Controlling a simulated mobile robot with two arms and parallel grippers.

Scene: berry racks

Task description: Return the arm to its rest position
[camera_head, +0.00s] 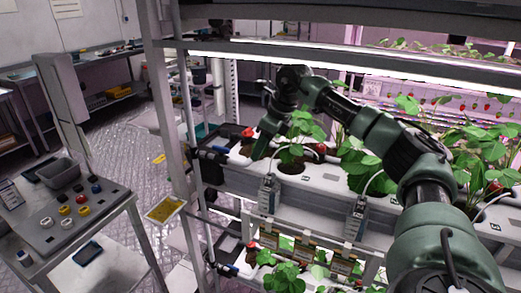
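My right arm (378,136), green and black, comes in from the lower right and reaches across the front of the berry rack. Its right gripper (268,128) points down in front of the upper planting trough, near its left end. The gripper is small and dark here, and I cannot tell whether its fingers are apart or whether they hold anything. A strawberry plant (292,152) stands just right of the gripper. My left arm and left gripper are not in view.
The white trough (325,184) holds several plants, with grey devices (269,194) clipped on its front. A rack post (165,100) stands left of the gripper. A lower tier has more plants (285,277). A cart (75,215) with a tray and coloured knobs stands left.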

